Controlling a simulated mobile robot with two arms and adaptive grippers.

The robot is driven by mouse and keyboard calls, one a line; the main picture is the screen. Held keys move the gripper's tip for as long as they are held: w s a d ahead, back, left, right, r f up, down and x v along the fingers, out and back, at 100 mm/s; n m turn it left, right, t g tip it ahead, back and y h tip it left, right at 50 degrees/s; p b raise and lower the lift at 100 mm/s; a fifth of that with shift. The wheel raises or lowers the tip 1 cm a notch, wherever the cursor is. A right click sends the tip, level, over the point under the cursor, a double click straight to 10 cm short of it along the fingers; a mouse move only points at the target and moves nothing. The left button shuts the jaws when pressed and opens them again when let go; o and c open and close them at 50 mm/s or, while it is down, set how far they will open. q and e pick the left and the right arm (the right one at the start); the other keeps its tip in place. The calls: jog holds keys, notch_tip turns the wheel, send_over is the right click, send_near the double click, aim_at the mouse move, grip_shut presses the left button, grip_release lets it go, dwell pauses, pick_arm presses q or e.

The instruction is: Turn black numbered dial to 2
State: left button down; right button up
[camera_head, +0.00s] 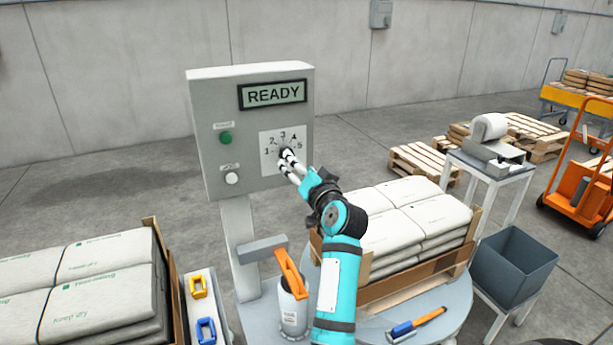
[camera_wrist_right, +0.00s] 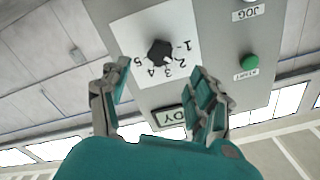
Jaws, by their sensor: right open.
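The black dial (camera_wrist_right: 159,52) sits on a white plate with numbers 1 to 5, seen upside down in the right wrist view. Which number it points to is unclear. In the head view the plate (camera_head: 268,165) is on the grey control box, and my fingers mostly cover the dial. My right gripper (camera_wrist_right: 160,72) is open, its fingers spread to either side of the dial in the wrist picture. In the head view the right gripper (camera_head: 287,160) reaches to the plate; whether it touches the dial cannot be told. My left gripper is not in view.
The control box (camera_head: 205,120) has a READY display (camera_head: 272,93), a green button (camera_head: 225,138) and a white button (camera_head: 232,178). Stacked sacks (camera_head: 95,265) stand at left, more sacks (camera_head: 430,215) at right. An orange-handled tool (camera_head: 291,273) stands in a holder below the box.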

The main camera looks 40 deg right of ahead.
jog(key=v, duration=0.5)
dwell(0.4)
